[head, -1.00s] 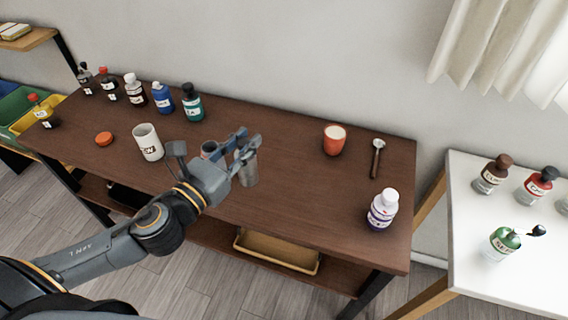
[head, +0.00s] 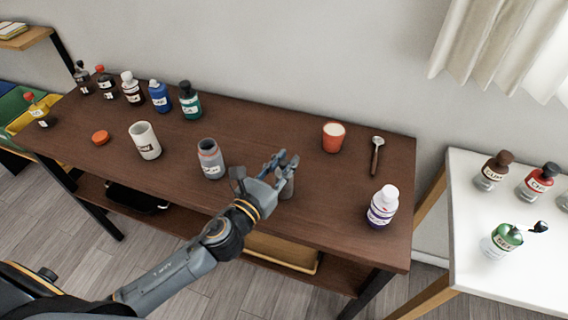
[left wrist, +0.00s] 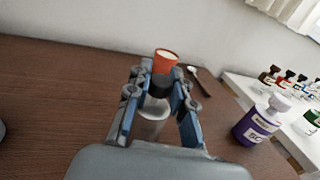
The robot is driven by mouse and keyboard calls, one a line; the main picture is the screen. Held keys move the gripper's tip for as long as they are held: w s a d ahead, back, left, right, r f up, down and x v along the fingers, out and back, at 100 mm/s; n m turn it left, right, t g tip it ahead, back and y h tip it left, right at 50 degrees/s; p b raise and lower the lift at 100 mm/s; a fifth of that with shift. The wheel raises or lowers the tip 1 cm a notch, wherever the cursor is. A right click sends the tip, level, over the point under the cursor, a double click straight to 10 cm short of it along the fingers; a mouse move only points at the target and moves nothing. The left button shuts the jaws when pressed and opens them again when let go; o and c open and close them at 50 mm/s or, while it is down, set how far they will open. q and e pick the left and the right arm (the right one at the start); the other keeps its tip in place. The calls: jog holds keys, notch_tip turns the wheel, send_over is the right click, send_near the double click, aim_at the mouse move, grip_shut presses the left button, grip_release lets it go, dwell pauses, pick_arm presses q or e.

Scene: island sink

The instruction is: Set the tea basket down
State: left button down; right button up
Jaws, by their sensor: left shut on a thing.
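My left gripper (head: 281,166) is shut on the tea basket (head: 288,187), a small grey metal cylinder, over the front middle of the brown table (head: 330,210). In the left wrist view the basket (left wrist: 152,122) stands between the two blue-grey fingers of my gripper (left wrist: 158,88), with a dark top part. The fingers hide part of it in the head view. I cannot tell whether its bottom touches the table. My right gripper is not in view.
An open grey labelled jar (head: 211,159) stands left of my gripper, beyond it a white mug (head: 145,141). An orange-red cup (head: 333,137) and a spoon (head: 376,155) are behind right. A purple-labelled white-capped bottle (head: 382,207) stands right. Several bottles line the back left.

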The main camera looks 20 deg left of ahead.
pick_arm(q)
jog(key=shift+f, duration=0.1)
jog(key=c, duration=1.2)
grip_release()
jog(key=shift+r, duration=0.25)
jog(key=shift+s+a+f, duration=0.1)
jog(key=shift+s+f, duration=0.1)
jog(key=shift+s, duration=0.15)
jog(key=shift+b+v, duration=1.7)
jog(key=shift+v, duration=4)
